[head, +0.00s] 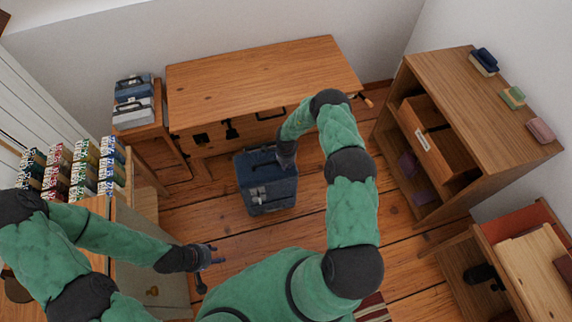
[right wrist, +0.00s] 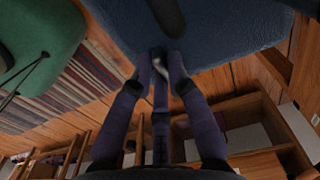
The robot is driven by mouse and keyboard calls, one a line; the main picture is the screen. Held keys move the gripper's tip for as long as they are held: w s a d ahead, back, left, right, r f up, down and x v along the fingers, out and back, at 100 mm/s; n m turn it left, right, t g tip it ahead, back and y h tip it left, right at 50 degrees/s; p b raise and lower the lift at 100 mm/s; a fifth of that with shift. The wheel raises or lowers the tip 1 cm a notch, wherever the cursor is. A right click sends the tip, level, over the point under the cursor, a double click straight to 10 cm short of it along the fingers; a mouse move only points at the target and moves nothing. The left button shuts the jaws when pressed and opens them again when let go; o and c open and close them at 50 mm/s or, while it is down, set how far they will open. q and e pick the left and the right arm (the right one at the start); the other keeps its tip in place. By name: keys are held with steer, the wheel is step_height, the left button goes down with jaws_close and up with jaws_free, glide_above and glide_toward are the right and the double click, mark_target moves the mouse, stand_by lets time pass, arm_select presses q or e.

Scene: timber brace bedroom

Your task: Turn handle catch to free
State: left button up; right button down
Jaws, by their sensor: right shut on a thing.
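A blue case (head: 268,195) stands on the wooden floor in the middle of the head view, with a dark handle (head: 262,163) on its top and pale fittings on its near side. My right gripper (head: 286,160) is at the right end of that handle. In the right wrist view its fingers (right wrist: 160,68) are closed together against the blue case (right wrist: 225,30), close to the end of a dark bar (right wrist: 167,15). The small catch between the fingertips is mostly hidden, and its turn cannot be told. My left gripper (head: 212,256) is open and empty, left of and nearer than the case.
A wooden bench (head: 262,75) stands behind the case. A wooden shelf unit (head: 480,110) with a pulled-out drawer stands at the right. A cabinet (head: 150,255) is close to my left gripper. Bare floor (head: 225,225) lies around the case.

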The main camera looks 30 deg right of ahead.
steer(key=n, duration=0.4)
steer(key=shift+s+p, duration=0.15)
steer(key=shift+p, duration=0.2)
steer(key=n, duration=0.4)
steer(key=shift+s+d+n, duration=0.1)
steer(key=shift+d+n, duration=0.1)
steer(key=shift+n, duration=0.1)
steer(key=n, duration=0.4)
steer(key=shift+s+d, duration=0.1)
steer(key=shift+d, duration=0.05)
steer(key=shift+d+n, duration=0.15)
steer(key=shift+n, duration=1.85)
steer(key=c, duration=1.2)
jaws_free()
steer(key=shift+r, duration=0.1)
